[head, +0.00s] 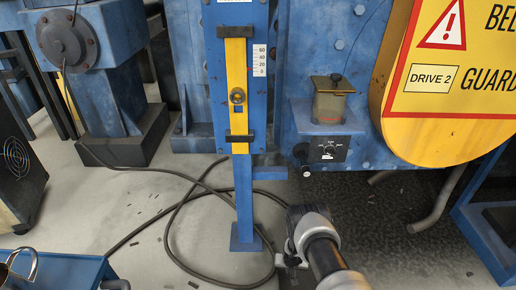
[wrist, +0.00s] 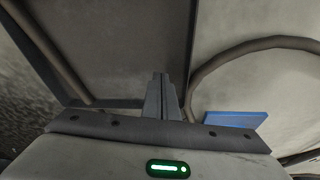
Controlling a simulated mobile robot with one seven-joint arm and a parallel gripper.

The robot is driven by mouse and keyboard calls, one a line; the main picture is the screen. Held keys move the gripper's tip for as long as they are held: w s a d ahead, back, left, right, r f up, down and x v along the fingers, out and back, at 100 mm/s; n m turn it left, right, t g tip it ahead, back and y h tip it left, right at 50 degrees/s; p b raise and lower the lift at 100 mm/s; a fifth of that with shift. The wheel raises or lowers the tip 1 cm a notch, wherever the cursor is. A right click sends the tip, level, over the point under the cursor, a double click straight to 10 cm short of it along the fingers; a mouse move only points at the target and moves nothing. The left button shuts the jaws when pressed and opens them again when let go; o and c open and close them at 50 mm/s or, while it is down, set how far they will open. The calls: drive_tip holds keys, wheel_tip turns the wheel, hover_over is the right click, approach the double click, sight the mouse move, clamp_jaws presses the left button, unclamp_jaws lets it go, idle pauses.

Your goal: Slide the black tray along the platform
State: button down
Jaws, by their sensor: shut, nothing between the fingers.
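I cannot clearly pick out the black tray or its platform. A dark flat piece (head: 500,220) shows at the right edge of the head view, by a blue frame (head: 474,226), partly cut off. I cannot tell whether it is the tray. My gripper (head: 289,262) is low in the head view, partly hidden by my wrist, right of the blue post's foot. In the wrist view my gripper (wrist: 159,78) has its fingers together and empty. A broad dark grey surface (wrist: 125,45) lies beyond the fingers; I cannot tell what it is.
A blue post (head: 243,200) with a yellow slider (head: 236,70) stands ahead. A cable (head: 172,225) loops on the floor around its foot. A yellow guard (head: 440,135) and blue machinery are at right. A blue cart (head: 65,272) is at lower left.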

wheel_tip(320, 180, up, 4)
drive_tip(key=p, duration=0.2)
drive_tip(key=shift+w+r+p, duration=0.1)
drive_tip(key=shift+r+p, duration=0.05)
drive_tip(key=shift+p, duration=0.15)
idle(0.4)
